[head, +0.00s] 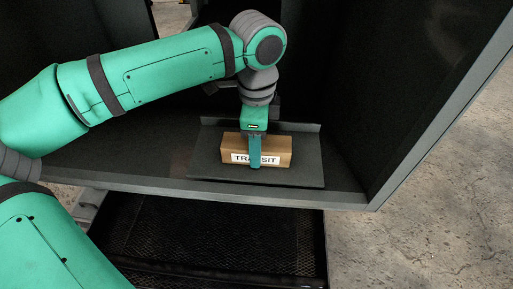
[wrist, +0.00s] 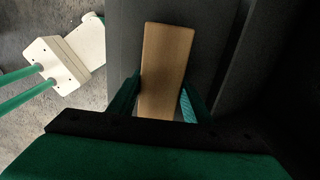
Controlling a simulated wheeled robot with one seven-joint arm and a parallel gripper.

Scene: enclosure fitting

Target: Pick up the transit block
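The transit block (head: 281,152) is a light brown bar with a white label reading TRANSIT on its front face. It lies on a dark tray (head: 308,174) inside the enclosure. My gripper (head: 255,150) is above the block, pointing down, and one finger crosses the front of the label and hides part of it. In the wrist view, the block (wrist: 166,65) lies between the two fingers of my gripper (wrist: 160,98). The left finger is close against its side. Part of the right finger's inner face shows beside the block, so the fingers look apart around it rather than clamped.
The dark enclosure has a side wall at right (head: 400,110) and a front edge (head: 300,199) below the tray. A mesh-bottomed dark bin (head: 220,240) is beneath it. A pale block-like fitting with green rods (wrist: 62,62) shows at left in the wrist view, over concrete floor.

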